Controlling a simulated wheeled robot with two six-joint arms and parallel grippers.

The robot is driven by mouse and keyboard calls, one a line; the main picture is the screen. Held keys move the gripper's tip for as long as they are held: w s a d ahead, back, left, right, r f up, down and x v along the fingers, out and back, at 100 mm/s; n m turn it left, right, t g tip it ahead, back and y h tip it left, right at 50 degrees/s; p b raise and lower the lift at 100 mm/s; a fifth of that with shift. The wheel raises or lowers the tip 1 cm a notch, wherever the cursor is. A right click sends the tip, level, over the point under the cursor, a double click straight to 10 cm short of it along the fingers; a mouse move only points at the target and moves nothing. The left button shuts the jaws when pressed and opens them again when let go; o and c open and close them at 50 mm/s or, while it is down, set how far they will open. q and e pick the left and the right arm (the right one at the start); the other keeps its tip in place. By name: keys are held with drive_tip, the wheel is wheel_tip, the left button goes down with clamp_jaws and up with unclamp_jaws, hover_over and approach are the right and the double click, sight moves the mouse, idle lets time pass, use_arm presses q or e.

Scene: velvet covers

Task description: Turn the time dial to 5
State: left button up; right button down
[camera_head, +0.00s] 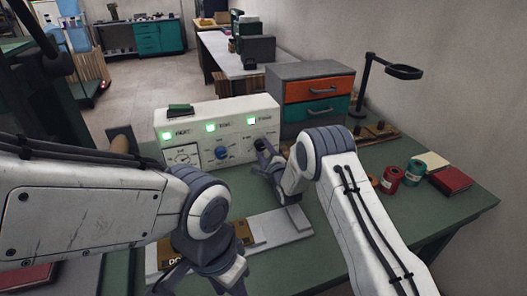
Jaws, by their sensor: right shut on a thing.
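A white control box (195,122) stands on the green bench. The labels are too small to read surely. My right gripper (264,149) is at the right-hand dial, shut on it and hiding most of it, so its setting cannot be read. My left gripper (203,285) hangs low at the front of the bench, fingers apart, empty and partly cut off by the frame.
A grey cabinet (307,70) with orange and teal drawers stands right of the box. Red and green spools (391,179), a red book (450,180) and a black lamp stand (366,80) are at right.

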drive_tip(key=shift+c, duration=1.5)
unclamp_jaws()
drive_tip(key=b+v, duration=0.1)
drive_tip(key=v, duration=0.9)
drive_tip(key=shift+s, duration=0.2)
drive_tip(key=shift+r, duration=0.1)
